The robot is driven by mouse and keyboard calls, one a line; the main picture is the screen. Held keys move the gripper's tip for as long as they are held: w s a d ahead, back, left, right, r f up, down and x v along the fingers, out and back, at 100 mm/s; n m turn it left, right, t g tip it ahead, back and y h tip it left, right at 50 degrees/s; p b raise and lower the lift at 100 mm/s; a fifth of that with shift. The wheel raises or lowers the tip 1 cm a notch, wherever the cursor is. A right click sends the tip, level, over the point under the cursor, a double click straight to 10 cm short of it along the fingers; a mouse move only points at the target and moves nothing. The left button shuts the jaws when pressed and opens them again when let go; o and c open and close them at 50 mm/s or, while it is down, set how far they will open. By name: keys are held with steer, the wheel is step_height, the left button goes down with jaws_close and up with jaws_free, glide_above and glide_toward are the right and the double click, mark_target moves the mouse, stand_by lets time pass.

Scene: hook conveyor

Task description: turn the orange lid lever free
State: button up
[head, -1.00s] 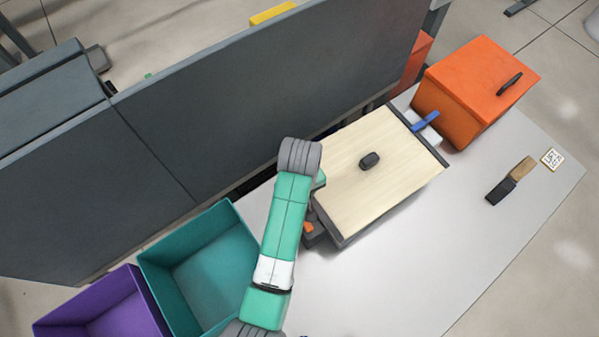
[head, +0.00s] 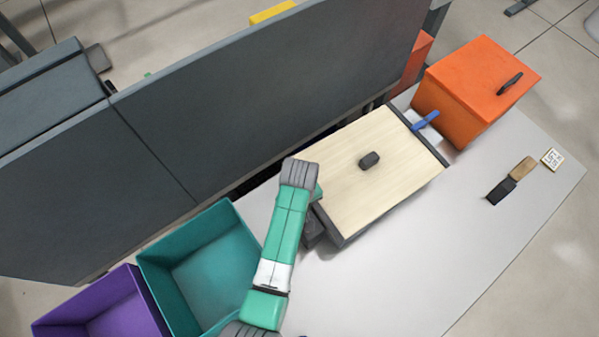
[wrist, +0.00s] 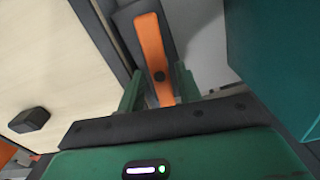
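The orange lid lever (wrist: 151,45) shows in the wrist view as a flat bar with a dark round pivot, on a dark block beside the box. My gripper (wrist: 159,86) has its two green fingers apart, one on each side of the lever's lower end. I see no clear contact with either finger. In the head view my arm hides the lever and most of the gripper; only the dark block (head: 313,235) shows. The box's pale wooden lid (head: 390,190) with a dark knob (head: 369,160) lies flat, right of my gripper.
A blue lever (head: 425,121) is at the box's far right end. An orange box (head: 465,95) stands behind it. A teal bin (head: 200,270) and purple bin (head: 100,310) are left of my arm. A tall grey panel (head: 260,100) runs behind.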

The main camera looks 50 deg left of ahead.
jaws_close()
steer(key=shift+r+n+p, duration=0.25)
steer(key=shift+n+p, duration=0.15)
steer(key=shift+p, duration=0.25)
steer(key=shift+n+p, duration=0.3)
steer(key=shift+n, duration=0.1)
steer(key=shift+f, duration=0.25)
steer(key=shift+o, duration=1.3)
jaws_free()
step_height(320, 180, up, 8)
steer(key=shift+f, duration=0.1)
